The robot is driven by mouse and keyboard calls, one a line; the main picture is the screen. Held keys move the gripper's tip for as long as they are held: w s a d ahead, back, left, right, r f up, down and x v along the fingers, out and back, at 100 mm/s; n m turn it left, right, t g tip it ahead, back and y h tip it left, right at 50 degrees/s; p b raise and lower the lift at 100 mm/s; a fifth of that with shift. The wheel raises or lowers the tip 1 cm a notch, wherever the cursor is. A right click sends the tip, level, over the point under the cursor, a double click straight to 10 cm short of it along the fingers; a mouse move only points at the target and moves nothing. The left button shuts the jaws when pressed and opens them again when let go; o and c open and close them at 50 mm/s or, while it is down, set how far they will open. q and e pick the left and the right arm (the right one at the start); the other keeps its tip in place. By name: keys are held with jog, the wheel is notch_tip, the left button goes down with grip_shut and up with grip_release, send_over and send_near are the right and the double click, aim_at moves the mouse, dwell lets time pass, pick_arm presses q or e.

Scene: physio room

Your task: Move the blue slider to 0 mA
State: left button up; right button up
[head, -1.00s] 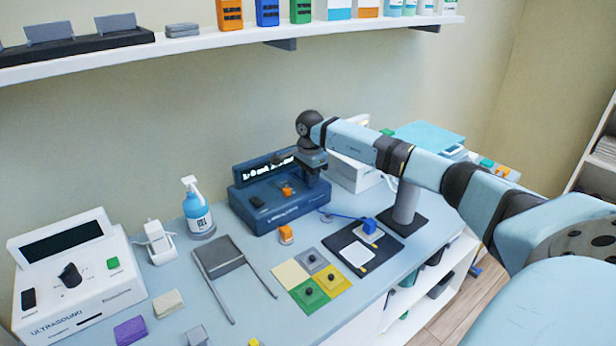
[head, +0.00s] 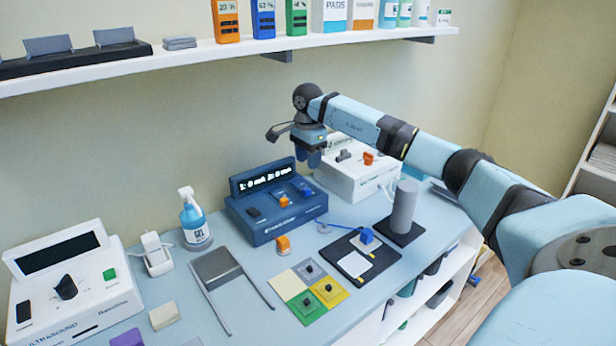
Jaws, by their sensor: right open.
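The dark blue stimulator (head: 262,229) stands on the counter. Its display (head: 262,177) shows two readings that look like 0 mA, though the digits are small. On its sloped face are an orange slider knob (head: 284,202) and a blue slider knob (head: 306,192) to its right; the blue one is small against the blue housing. My right gripper (head: 309,163) is open and points down, apart from the knobs, above the device's right end. It seems to hold nothing. My left gripper is not in view.
A white unit (head: 352,183) with an orange knob stands right behind my right gripper. A grey cylinder (head: 403,208) stands beside it. A spray bottle (head: 193,220) and white ultrasound unit (head: 70,290) are left. A shelf (head: 230,47) runs above.

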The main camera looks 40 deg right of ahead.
notch_tip(320, 180, up, 4)
jog(key=shift+f, duration=0.1)
dwell(0.7)
